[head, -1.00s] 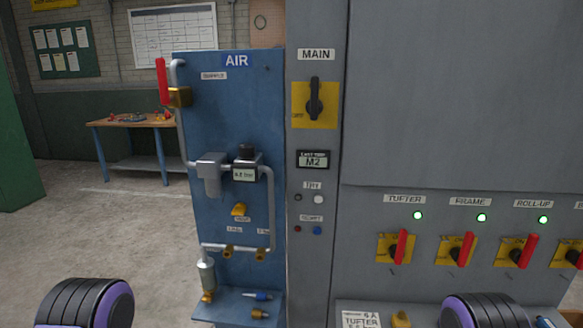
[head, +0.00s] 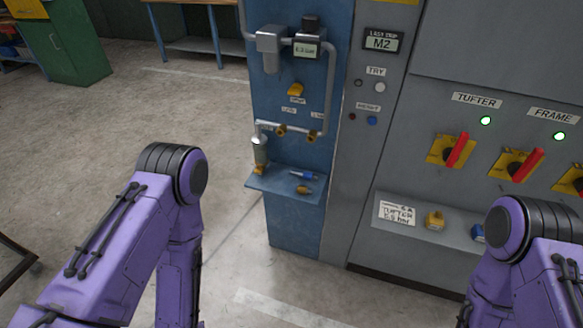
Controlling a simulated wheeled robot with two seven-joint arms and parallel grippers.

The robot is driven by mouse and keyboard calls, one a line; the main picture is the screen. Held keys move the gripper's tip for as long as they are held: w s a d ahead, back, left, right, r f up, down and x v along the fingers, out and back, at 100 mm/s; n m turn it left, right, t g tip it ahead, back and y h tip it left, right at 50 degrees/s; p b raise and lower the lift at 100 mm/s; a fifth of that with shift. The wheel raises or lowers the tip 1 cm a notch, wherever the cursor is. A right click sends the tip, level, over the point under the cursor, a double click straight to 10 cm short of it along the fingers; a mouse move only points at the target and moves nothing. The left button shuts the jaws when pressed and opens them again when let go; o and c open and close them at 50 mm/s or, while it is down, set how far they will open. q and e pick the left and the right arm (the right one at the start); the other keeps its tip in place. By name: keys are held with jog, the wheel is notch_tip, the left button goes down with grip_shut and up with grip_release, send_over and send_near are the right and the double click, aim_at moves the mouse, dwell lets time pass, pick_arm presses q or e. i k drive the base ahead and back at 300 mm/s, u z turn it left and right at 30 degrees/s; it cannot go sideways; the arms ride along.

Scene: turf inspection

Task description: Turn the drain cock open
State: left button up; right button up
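The blue air panel (head: 268,220) stands left of centre, with grey pipework on it. A pale cylinder-shaped bowl (head: 260,150) hangs at the lower left end of the pipe. A small brass-coloured fitting (head: 259,169) sits at its bottom, just above the blue shelf (head: 268,185); it looks like the drain cock. It is too small to tell which way its handle points. My two purple arms come in from the lower left and lower right. Neither gripper shows; both arms run out of the picture at the bottom, well apart from the panel.
A blue-tipped fitting (head: 303,175) and a brass fitting (head: 304,189) lie on the shelf. The grey cabinet with red switch handles (head: 460,150) stands right of the panel. Its ledge (head: 400,228) holds a yellow piece (head: 435,219). The floor left of the panel is open.

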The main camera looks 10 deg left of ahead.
aim_at(259, 170)
jog(key=u, duration=0.5)
jog(key=k, duration=1.05)
jog(key=z, duration=0.45)
jog(key=i, duration=1.5)
jog(key=u, duration=0.95)
